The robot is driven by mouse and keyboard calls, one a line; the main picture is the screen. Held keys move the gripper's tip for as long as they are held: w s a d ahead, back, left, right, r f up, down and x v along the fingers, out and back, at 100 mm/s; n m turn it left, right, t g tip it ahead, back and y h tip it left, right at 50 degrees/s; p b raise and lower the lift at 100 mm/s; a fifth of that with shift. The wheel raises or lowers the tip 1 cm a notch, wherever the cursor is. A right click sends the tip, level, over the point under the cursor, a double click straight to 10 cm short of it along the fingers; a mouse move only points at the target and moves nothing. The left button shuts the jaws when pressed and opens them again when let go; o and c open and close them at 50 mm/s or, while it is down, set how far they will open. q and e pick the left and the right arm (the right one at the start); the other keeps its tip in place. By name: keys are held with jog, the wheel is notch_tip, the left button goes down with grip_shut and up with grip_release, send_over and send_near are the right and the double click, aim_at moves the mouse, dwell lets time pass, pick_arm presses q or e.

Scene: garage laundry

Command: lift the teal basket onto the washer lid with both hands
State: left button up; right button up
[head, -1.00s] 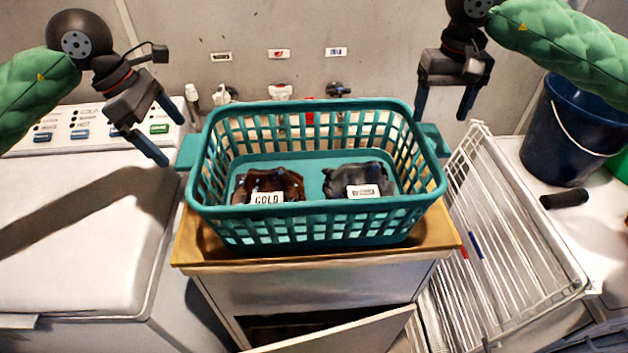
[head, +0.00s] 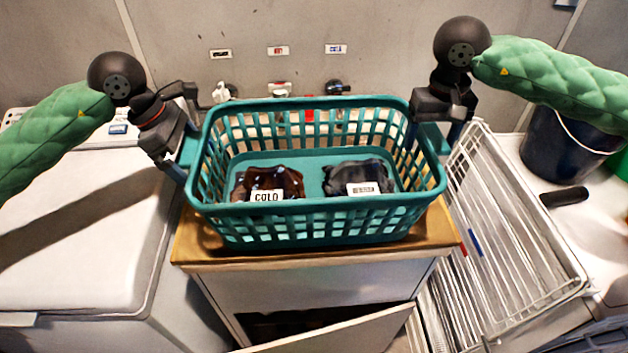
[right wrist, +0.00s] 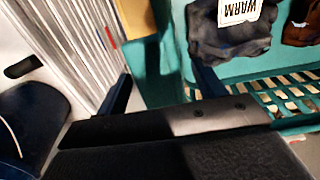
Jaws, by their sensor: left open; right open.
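The teal basket (head: 315,220) sits upright on a wooden-topped cabinet. Inside it lie a brown bundle (head: 283,180) tagged COLD and a dark grey bundle (head: 345,176), whose tag reads WARM in the right wrist view (right wrist: 232,40). My left gripper (head: 182,162) is open at the basket's left side handle. My right gripper (head: 433,135) is open at the right side handle (head: 434,138); in the right wrist view its fingers (right wrist: 165,88) are spread, with the basket's side between them. The washer lid (head: 80,230) is at the left, closed and bare.
A white wire rack (head: 510,230) leans right of the cabinet (head: 320,290). A dark blue bucket (head: 560,150) stands at the right. Wall taps (head: 280,90) are behind the basket. A panel (head: 340,332) juts out at the cabinet's lower front.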

aim_at(191, 146)
pick_arm(q)
jog(key=c, duration=0.9)
pick_arm(e)
jog(key=c, duration=0.9)
pick_arm(q)
jog(key=shift+c, duration=0.9)
pick_arm(e)
jog(key=c, duration=0.5)
pick_arm(q)
jog(key=shift+r, duration=0.15)
pick_arm(e)
jog(key=shift+r, duration=0.15)
pick_arm(q)
jog(key=shift+r+p, duration=2.4)
jog(key=shift+p, duration=0.15)
pick_arm(e)
jog(key=shift+r, duration=2.4)
